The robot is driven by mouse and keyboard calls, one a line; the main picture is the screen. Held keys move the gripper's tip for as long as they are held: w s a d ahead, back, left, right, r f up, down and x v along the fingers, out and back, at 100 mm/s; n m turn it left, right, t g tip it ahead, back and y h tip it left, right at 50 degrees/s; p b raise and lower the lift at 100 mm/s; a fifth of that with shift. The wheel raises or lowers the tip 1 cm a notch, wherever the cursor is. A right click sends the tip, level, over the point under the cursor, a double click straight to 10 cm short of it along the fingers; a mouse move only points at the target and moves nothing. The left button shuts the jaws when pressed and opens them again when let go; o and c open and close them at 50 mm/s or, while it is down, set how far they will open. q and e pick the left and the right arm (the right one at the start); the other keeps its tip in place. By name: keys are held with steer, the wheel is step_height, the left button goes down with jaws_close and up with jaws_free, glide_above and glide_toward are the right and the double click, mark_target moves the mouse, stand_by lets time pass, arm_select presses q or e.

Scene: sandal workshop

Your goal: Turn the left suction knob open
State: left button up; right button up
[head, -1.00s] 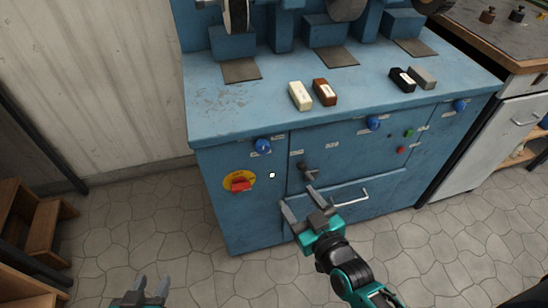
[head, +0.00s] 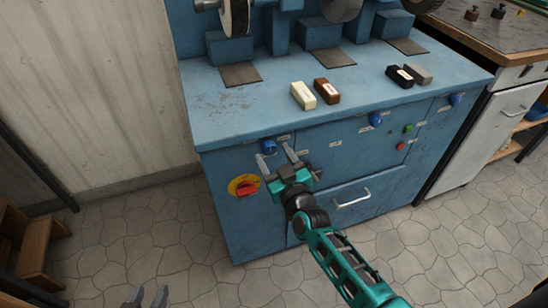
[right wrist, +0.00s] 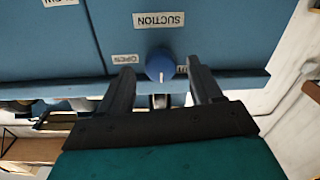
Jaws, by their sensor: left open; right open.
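The left suction knob (head: 270,147) is a round blue knob on the front of the blue cabinet. In the right wrist view the knob (right wrist: 160,66) shows between my fingertips, below an upside-down SUCTION label (right wrist: 158,20) and to the right of an OPEN label (right wrist: 125,59). My right gripper (head: 276,157) is open, with one finger on each side of the knob. I see a gap between each finger and the knob and cannot tell how deep the fingers reach. My left gripper (head: 148,297) is open and empty at the bottom edge of the head view.
A yellow disc with a red switch (head: 247,189) is just left of my right gripper. A second blue knob (head: 376,119) and a drawer handle (head: 352,198) are to the right. Cream (head: 303,95) and brown (head: 327,90) blocks lie on the cabinet top.

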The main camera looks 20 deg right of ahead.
steer(key=shift+w, duration=0.3)
steer(key=shift+c, duration=0.4)
steer(key=c, duration=1)
